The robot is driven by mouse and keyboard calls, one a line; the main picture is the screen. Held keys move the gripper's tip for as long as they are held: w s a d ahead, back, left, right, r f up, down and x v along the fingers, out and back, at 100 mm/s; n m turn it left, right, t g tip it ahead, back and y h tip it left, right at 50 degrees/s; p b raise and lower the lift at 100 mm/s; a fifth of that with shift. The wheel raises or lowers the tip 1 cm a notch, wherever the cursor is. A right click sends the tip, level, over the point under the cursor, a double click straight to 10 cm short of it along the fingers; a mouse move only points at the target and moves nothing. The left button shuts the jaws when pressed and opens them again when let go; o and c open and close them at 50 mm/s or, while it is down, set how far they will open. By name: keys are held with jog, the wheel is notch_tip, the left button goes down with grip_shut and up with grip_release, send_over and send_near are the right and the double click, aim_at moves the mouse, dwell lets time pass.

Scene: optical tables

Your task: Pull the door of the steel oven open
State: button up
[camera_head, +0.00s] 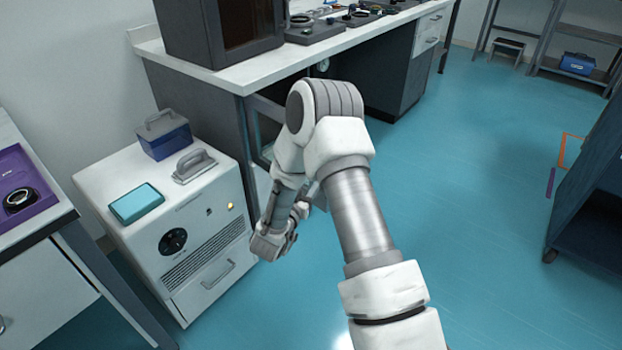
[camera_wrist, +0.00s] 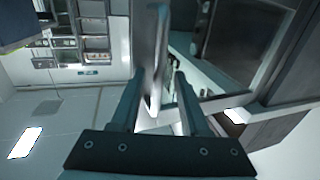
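My gripper (camera_wrist: 158,82) reaches in from the bottom of the wrist view with its two fingers apart. A thin pale panel (camera_wrist: 159,40), seen nearly edge-on, stands in line with the gap between them; I cannot tell whether it touches either finger. It looks like a door edge, but I cannot confirm that it belongs to the steel oven. A dark framed opening lies just to its right. In the head view my wrist is low beside the bench, right of the white cabinet, and my arm hides part of the space under the bench. The fingertips are not clear there.
The white cabinet (camera_head: 185,222) with a dial and vents stands close to my wrist, with several items on top. A dark box (camera_head: 187,35) with a brown window stands on the bench (camera_head: 245,80). A dark cart (camera_head: 590,190) is at the right.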

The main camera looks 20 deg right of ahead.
jog(key=p+v, duration=0.3)
jog(key=v, duration=1.4)
jog(key=shift+s, duration=0.2)
jog(key=shift+a, duration=0.15)
jog(key=w+a+r+y, duration=0.2)
jog(key=w+r+y, duration=0.35)
jog(key=w, duration=0.25)
notch_tip(320, 180, up, 11)
jog(key=a+n+g+y, duration=0.1)
jog(key=a+n+y, duration=0.2)
jog(key=y, duration=0.3)
jog(key=s+d+r+n+g, duration=0.2)
jog(key=s+d+r, duration=0.1)
jog(key=s, duration=0.6)
jog(key=s+d+r+n+g, duration=0.1)
jog(key=s+d+r+g, duration=0.25)
jog(key=s, duration=0.55)
jog(key=s+d+r+n+g, duration=0.1)
jog(key=s+d+r+n, duration=0.15)
jog(key=s, duration=0.65)
notch_tip(320, 180, up, 23)
jog(key=p, duration=2.3)
jog(key=shift+d, duration=0.4)
